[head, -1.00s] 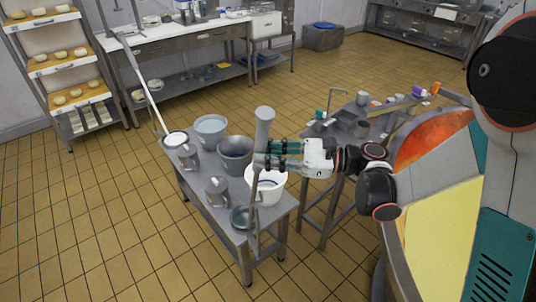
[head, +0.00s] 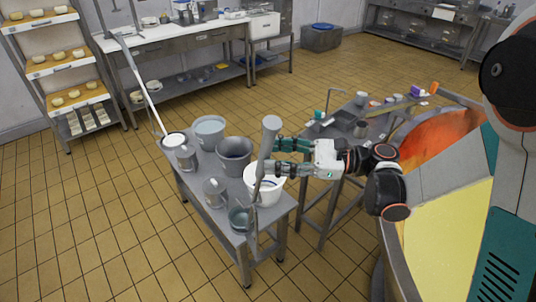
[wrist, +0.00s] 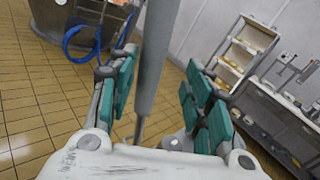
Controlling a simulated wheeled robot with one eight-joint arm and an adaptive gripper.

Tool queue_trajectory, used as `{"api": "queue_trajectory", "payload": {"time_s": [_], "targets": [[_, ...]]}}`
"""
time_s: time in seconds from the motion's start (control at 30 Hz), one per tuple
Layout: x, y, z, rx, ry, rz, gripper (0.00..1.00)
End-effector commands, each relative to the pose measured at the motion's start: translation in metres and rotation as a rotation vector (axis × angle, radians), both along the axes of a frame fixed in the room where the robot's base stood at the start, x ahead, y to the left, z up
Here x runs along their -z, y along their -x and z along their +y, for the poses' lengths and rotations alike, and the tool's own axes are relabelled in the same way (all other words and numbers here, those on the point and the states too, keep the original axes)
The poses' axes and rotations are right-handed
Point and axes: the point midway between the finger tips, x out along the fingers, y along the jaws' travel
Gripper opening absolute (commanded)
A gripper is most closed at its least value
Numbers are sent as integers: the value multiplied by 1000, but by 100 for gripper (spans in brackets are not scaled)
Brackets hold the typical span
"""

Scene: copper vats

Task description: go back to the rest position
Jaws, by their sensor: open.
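My gripper (head: 274,158) is open, its teal-padded fingers spread apart above the right end of the low steel table (head: 228,238). A grey long-handled tool (head: 266,150) with a thick rounded top stands nearly upright at the fingertips, leaning slightly right. In the wrist view the grey shaft (wrist: 151,70) rises between the two open fingers, with gaps visible on both sides. No pad is clearly seen pressing on it. The tool's lower end reaches down by the table's front right corner, and its exact footing is unclear.
The low table holds a white bucket (head: 265,192), a grey bucket (head: 235,160), another bucket (head: 209,130) and metal cans. A second steel table (head: 345,130) with small items stands behind my arm. A large vat (head: 440,130) is at right. Tiled floor at left is clear.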

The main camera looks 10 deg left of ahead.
Motion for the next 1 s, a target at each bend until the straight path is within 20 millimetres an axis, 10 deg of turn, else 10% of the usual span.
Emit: {"api": "queue_trajectory", "payload": {"time_s": [0.57, 1.0], "targets": [[-2, -3, -48, 11, 21, -19, 46], [-5, 21, -67, 106, 459, -424, 46]]}}
